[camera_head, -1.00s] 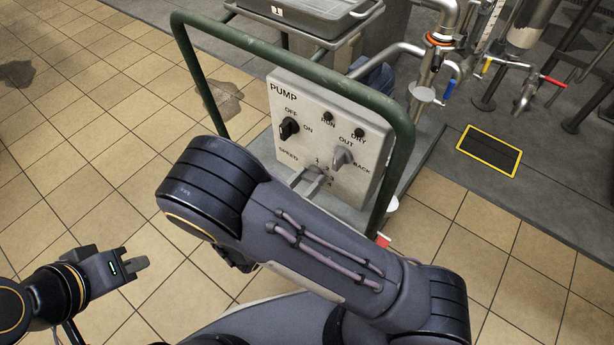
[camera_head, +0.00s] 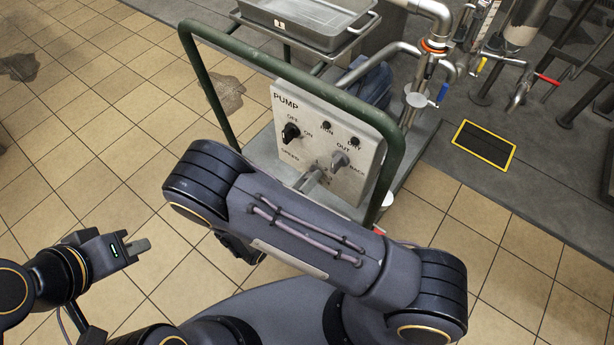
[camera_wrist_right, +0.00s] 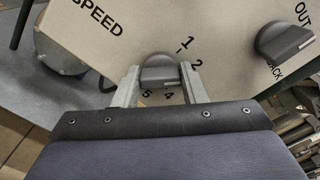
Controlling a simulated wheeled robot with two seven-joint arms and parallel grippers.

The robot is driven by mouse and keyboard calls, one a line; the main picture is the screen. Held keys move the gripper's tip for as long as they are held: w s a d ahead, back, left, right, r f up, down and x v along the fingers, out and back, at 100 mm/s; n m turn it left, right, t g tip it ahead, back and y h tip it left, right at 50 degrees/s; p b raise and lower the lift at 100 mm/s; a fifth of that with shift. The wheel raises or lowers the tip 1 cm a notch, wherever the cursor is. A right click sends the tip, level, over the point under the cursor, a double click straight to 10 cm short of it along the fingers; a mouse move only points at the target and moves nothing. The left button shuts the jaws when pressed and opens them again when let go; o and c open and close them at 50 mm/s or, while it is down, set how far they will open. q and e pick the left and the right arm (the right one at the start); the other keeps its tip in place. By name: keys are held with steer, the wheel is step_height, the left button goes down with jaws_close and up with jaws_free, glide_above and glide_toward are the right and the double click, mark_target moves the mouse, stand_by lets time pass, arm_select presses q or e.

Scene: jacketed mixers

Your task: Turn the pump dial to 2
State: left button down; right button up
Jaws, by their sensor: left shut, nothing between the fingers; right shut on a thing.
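The white pump panel (camera_head: 345,177) carries the speed dial, which is mostly hidden by my right gripper in the head view. In the right wrist view the grey dial (camera_wrist_right: 160,72) sits between the two fingertips of my right gripper (camera_wrist_right: 160,80), which is shut on it. The numbers 1, 2, 4 and 5 show around the dial; 3 is not visible. I cannot tell for certain which number the dial points to. In the head view my right gripper (camera_head: 312,179) reaches the panel's lower part. My left gripper (camera_head: 137,247) is shut and empty over the floor at left.
A black OFF/ON knob (camera_head: 291,132) and a grey OUT/BACK knob (camera_head: 339,160) are on the same panel. A green tubular frame (camera_head: 300,82) arches around the panel. Pipes and valves (camera_head: 420,90) stand behind at right. Tiled floor at left is clear.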

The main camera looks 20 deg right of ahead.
stand_by(0.4)
steer(key=o, duration=1)
steer(key=shift+a, duration=0.1)
steer(key=p+v, duration=0.1)
steer(key=v, duration=0.6)
steer(key=shift+s+a, duration=0.3)
